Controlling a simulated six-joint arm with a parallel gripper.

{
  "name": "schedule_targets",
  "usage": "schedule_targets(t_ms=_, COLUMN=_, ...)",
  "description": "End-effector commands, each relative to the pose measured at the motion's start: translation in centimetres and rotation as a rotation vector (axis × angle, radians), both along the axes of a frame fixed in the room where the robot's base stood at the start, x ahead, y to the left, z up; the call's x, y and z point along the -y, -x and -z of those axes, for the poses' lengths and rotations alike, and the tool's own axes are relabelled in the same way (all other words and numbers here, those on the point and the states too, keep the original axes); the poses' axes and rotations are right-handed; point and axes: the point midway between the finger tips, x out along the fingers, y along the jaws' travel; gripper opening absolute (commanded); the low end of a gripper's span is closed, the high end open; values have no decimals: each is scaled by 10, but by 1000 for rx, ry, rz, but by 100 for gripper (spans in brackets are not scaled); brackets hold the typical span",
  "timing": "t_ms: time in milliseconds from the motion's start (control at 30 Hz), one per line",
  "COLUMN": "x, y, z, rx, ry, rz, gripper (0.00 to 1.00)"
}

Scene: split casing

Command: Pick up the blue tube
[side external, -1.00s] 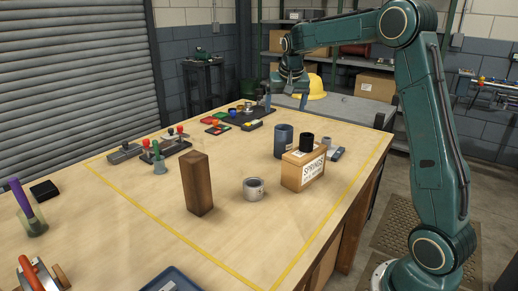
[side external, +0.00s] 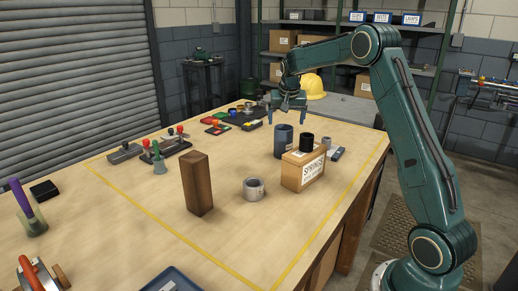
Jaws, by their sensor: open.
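The blue tube (side external: 283,143) is a dark blue-grey cylinder standing upright on the table, just behind and left of the cardboard box marked SPRINGS. My gripper (side external: 287,119) is open, with its fingers pointing down and spread apart. In the picture it is just above the tube's top, and nothing shows between the fingers. How far it is in depth from the tube I cannot tell.
The SPRINGS box (side external: 303,170) has a black cylinder (side external: 306,143) on top, close to the tube. A small grey cylinder (side external: 326,143) is to the right. A brown wooden block (side external: 197,184) and a grey ring (side external: 254,188) stand in front. The table's front middle is clear.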

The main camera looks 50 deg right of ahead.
Motion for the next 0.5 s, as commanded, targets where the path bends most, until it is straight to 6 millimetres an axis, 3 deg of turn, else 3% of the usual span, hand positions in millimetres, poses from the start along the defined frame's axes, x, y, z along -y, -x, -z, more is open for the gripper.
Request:
schedule_targets(t_ms=200, x=9, y=-7, z=29, rx=-2, ry=-2, rz=1, gripper=87)
schedule_targets(t_ms=500, x=12, y=-10, z=39, rx=0, ry=0, rz=0, gripper=87)
